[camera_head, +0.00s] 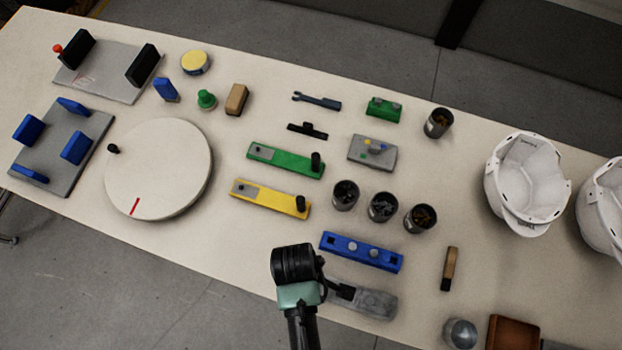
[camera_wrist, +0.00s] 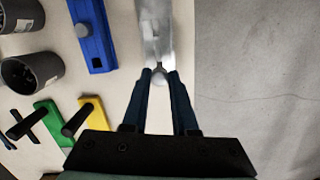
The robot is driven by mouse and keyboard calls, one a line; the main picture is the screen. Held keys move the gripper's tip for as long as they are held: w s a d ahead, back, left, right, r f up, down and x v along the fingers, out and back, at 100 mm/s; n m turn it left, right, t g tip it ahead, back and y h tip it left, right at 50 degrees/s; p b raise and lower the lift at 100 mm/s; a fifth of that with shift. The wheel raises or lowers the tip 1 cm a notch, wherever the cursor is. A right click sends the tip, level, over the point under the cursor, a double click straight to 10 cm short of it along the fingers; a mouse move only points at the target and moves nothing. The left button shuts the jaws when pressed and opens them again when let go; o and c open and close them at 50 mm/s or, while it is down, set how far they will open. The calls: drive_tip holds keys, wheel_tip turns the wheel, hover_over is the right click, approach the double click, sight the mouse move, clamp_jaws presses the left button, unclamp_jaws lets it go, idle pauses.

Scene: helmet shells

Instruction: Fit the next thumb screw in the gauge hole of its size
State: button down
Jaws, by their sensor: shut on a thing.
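My gripper (camera_wrist: 159,76) is shut on a thumb screw (camera_wrist: 159,81) with a small pale grey head, seen between the two fingertips in the wrist view. It is at the near end of a grey metal block (camera_wrist: 155,38); I cannot tell whether the screw is seated in it or held above it. In the head view my gripper (camera_head: 341,291) covers the left end of this grey block (camera_head: 380,304), and the screw is hidden. Beside it lies a blue block (camera_head: 330,242) with dark square holes and grey round heads; it also shows in the wrist view (camera_wrist: 96,47).
Three dark cups (camera_head: 345,194) of small parts stand behind the blue block. A yellow bar (camera_head: 270,199) and a green bar (camera_head: 285,160), each with a black knob, lie to the left. A wooden-handled tool (camera_head: 450,268) lies to the right. The table's front edge is close.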

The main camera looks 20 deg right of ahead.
drive_tip(key=shift+f, duration=0.15)
drive_tip(key=shift+f, duration=0.35)
drive_tip(key=shift+f+b, duration=1)
drive_tip(key=shift+f, duration=1.2)
idle(1.7)
drive_tip(key=c, duration=0.6)
unclamp_jaws()
wheel_tip(320, 180, up, 13)
drive_tip(key=w+a, duration=0.1)
drive_tip(key=shift+w, duration=0.15)
idle(0.4)
